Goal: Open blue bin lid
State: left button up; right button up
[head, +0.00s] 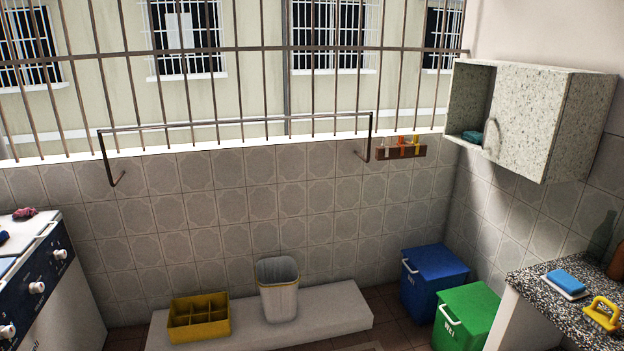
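The blue bin (428,294) stands on the floor at the lower right, against the tiled back wall near the corner. Its lid (437,262) looks shut, and a white handle (409,266) sits at its left front edge. White lettering shows on its front face, too small to read surely. The bin's lower right part is hidden behind a green bin. Neither of my grippers is in the head view.
The green bin (467,318) stands close in front of the blue one. A speckled counter (540,294) with a sponge and brush is at right. A low white ledge (340,309) carries a waste basket (278,296) and a yellow divided box (199,318). A wall cabinet (540,115) hangs above.

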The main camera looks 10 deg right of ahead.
aim_at(436, 261)
jog(key=i+z, duration=0.3)
jog(key=i, duration=0.2)
jog(key=i+z, duration=0.3)
jog(key=i, duration=0.2)
jog(key=i+j+z, duration=0.3)
jog(key=i, duration=0.15)
jog(key=i+j+z, duration=0.1)
jog(key=i+z, duration=0.25)
jog(key=i+j+z, duration=0.55)
jog(key=i+z, duration=0.15)
